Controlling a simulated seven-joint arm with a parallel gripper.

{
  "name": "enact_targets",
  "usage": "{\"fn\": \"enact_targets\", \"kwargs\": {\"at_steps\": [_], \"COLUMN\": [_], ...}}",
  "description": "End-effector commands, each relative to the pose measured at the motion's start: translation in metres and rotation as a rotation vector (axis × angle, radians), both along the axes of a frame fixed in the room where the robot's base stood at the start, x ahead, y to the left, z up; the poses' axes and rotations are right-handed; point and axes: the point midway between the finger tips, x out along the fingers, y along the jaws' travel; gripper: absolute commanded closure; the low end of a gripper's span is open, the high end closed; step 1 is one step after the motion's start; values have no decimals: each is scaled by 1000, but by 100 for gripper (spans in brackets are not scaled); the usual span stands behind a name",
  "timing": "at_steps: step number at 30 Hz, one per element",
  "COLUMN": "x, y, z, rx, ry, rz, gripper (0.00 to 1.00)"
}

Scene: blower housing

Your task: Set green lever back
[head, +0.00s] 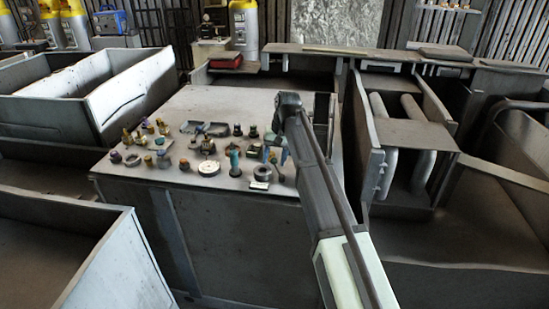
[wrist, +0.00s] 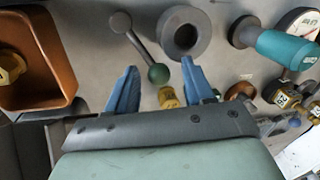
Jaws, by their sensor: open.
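In the wrist view, a lever with a dark green ball knob (wrist: 159,74) has a thin grey rod running up and left to a grey round end. My gripper (wrist: 159,68) has its two blue fingers apart, one on each side of the green knob. Gaps show between the knob and both fingers, and nothing is gripped. In the head view my gripper (head: 275,152) is over the right part of the panel (head: 238,106), partly hidden by my arm. I cannot pick out the lever there.
A grey ring (wrist: 184,32) sits just right of the lever. A teal handle (wrist: 285,47) lies farther right. A small yellow part (wrist: 168,97) lies between my fingers, below the knob. An orange-brown tray (wrist: 37,60) is at left. Several knobs and fittings crowd the panel.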

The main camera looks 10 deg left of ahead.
Motion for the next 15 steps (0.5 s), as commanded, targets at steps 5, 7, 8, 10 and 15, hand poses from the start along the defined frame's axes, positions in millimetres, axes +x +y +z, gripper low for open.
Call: {"fn": "enact_targets", "kwargs": {"at_steps": [5, 7, 8, 10, 15], "x": [0, 1, 1, 2, 4], "y": [-1, -1, -2, -3, -9], "z": [2, 6, 9, 17, 48], "rx": [0, 0, 0, 0, 1], "ry": [-1, -1, -1, -2, -3], "rz": [-1, -1, -1, -1, -2], "gripper": [48, 48, 48, 48, 48]}}
